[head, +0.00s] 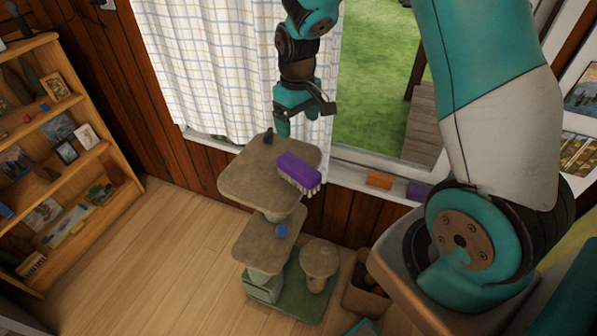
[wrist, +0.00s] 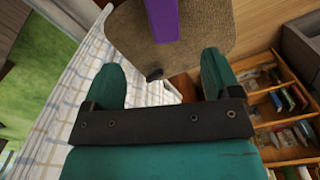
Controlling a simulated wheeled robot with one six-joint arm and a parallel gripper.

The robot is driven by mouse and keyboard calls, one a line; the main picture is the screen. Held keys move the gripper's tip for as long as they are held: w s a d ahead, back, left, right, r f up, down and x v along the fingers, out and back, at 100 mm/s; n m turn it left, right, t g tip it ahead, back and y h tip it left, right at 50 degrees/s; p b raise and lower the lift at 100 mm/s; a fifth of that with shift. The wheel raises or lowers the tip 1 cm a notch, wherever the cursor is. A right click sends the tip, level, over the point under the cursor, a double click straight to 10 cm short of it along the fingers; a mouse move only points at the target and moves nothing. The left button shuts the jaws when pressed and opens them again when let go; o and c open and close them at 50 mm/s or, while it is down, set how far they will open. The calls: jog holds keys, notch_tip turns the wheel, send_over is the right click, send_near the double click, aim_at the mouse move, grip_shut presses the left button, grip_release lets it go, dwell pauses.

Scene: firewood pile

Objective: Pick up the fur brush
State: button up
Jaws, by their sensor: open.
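The fur brush (head: 298,172) has a purple back and pale bristles. It lies at the right edge of the top platform of a cat tree (head: 245,180), its bristles hanging toward the platform's edge. In the wrist view the purple brush (wrist: 164,18) shows at the top on the tan platform (wrist: 120,35), partly cut off by the frame. My gripper (head: 285,130) is above the back of the platform, behind and apart from the brush. In the wrist view my gripper (wrist: 165,72) has its two teal fingers spread wide with nothing between them.
A small dark object (head: 268,136) stands at the platform's back edge. A checked curtain (head: 225,75) and window are close behind. The sill holds an orange block (head: 379,179) and a purple block (head: 418,190). A bookshelf (head: 125,180) stands left, with clear floor (head: 150,250) between.

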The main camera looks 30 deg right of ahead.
aim_at(298, 165)
notch_tip(298, 165, down, 11)
jog(key=shift+s+r+p, duration=0.1)
jog(key=shift+r+p, duration=0.1)
jog(key=shift+p, duration=0.85)
jog(key=shift+s+a+f+p, duration=0.15)
jog(key=shift+f+p, duration=0.4)
jog(key=shift+f, duration=0.8)
jog(key=shift+s+d+f+p, duration=0.1)
jog(key=shift+f+p, duration=0.4)
jog(key=shift+f, duration=0.8)
jog(key=shift+c, duration=0.2)
jog(key=c, duration=1.1)
jog(key=shift+r, duration=0.15)
notch_tip(298, 165, up, 20)
jog(key=b, duration=0.3)
